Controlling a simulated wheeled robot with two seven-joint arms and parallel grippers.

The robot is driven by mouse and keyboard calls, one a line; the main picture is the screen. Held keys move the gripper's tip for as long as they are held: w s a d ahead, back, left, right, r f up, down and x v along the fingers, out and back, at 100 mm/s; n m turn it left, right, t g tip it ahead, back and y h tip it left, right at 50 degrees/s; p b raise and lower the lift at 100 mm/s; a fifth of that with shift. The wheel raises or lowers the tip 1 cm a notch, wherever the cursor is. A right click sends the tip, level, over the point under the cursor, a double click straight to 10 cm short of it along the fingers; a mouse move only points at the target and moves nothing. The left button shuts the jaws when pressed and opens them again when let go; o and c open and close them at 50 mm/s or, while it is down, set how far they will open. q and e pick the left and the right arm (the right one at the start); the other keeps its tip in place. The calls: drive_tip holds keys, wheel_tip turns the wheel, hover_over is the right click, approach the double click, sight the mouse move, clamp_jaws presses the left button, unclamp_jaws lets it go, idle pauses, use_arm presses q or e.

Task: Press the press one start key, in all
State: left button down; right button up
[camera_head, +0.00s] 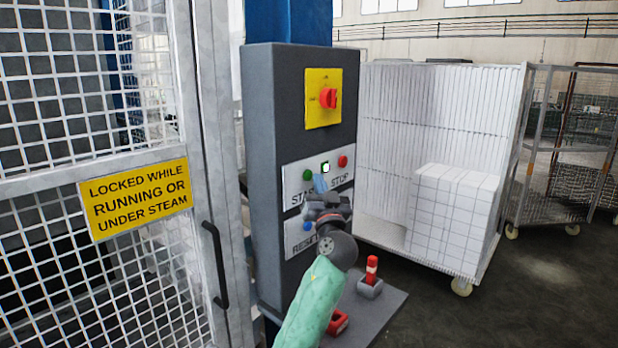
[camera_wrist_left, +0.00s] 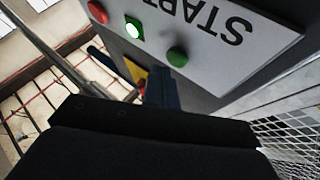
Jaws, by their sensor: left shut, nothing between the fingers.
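The green start key (camera_head: 308,174) is on the white plate of the dark grey control box, above the word START. In the left wrist view the green key (camera_wrist_left: 177,56) is uncovered, close to my fingertips. My left gripper (camera_head: 320,184) is shut and empty in front of the plate, just right of and below the green key in the head view. The dark fingers also show in the wrist view (camera_wrist_left: 160,84). I cannot tell whether they touch the plate. A lit greenish-white lamp (camera_head: 325,167) sits between the green key and the red stop key (camera_head: 342,161). My right gripper is not in view.
A blue reset key (camera_head: 307,225) is below, partly near my wrist. A yellow plate with a red rotary switch (camera_head: 328,98) is above. A shelf with a red-white part (camera_head: 371,269) is below; a wire cart (camera_head: 385,150) stands right.

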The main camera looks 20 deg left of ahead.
use_arm(q)
drive_tip(key=shift+d, duration=0.1)
drive_tip(key=d, duration=0.1)
drive_tip(key=s+d+b, duration=0.1)
drive_tip(key=d, duration=0.1)
drive_tip(key=d+b, duration=0.1)
drive_tip(key=shift+s+d, duration=0.3)
drive_tip(key=shift+s, duration=0.05)
idle(0.6)
